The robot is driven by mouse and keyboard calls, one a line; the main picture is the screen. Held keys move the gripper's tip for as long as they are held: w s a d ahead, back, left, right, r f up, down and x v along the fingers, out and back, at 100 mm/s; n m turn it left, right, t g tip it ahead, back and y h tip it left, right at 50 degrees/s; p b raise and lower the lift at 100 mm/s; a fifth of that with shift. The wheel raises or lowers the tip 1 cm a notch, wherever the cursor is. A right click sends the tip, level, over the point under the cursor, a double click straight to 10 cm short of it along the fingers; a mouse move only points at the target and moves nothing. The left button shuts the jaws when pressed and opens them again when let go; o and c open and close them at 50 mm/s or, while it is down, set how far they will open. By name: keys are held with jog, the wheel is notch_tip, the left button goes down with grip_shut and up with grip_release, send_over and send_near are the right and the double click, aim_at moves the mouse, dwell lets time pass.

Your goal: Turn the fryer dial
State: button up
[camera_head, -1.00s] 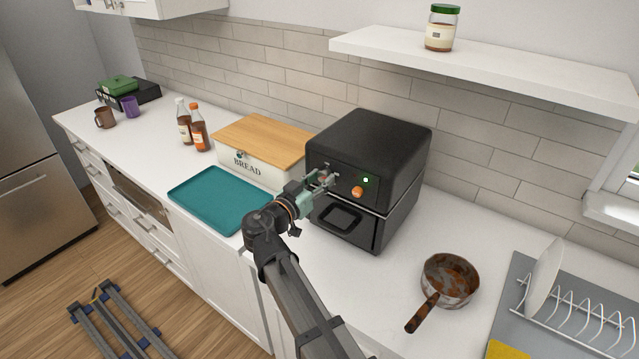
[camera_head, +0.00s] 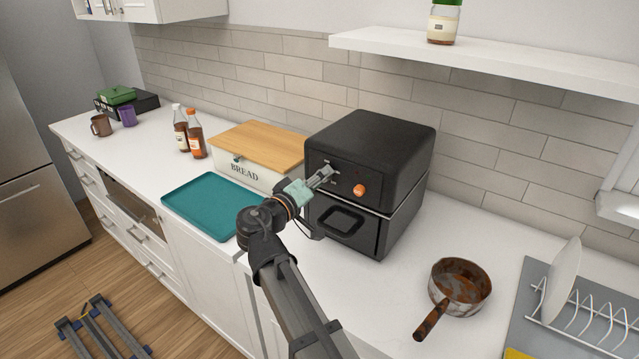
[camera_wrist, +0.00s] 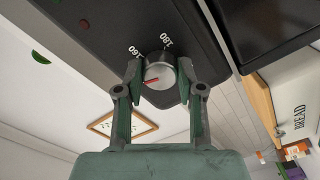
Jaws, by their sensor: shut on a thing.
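The black air fryer (camera_head: 397,150) stands on the counter right of the bread box. Its round silver dial (camera_wrist: 160,68) has a red pointer line and shows in the wrist view between the two fingers of my gripper (camera_wrist: 159,75). The pointer faces left in that view, and the printed marks 160 and 180 are beside the dial's edge. My gripper is shut on the dial. In the head view my gripper (camera_head: 326,177) reaches the left part of the fryer's front panel and hides the dial. An orange round button (camera_head: 359,189) sits right of it.
The bread box (camera_head: 252,178) and teal tray (camera_head: 212,205) lie left of the fryer. A rusty pan (camera_head: 460,285) and dish rack (camera_head: 575,310) are to the right. A shelf (camera_head: 490,65) with a jar (camera_head: 443,25) hangs above. The counter before the fryer is clear.

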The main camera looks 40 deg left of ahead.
jog(key=shift+n, duration=1.5)
jog(key=o, duration=1.1)
jog(key=shift+o, duration=0.2)
jog(key=s, duration=1.2)
jog(key=shift+d, duration=0.15)
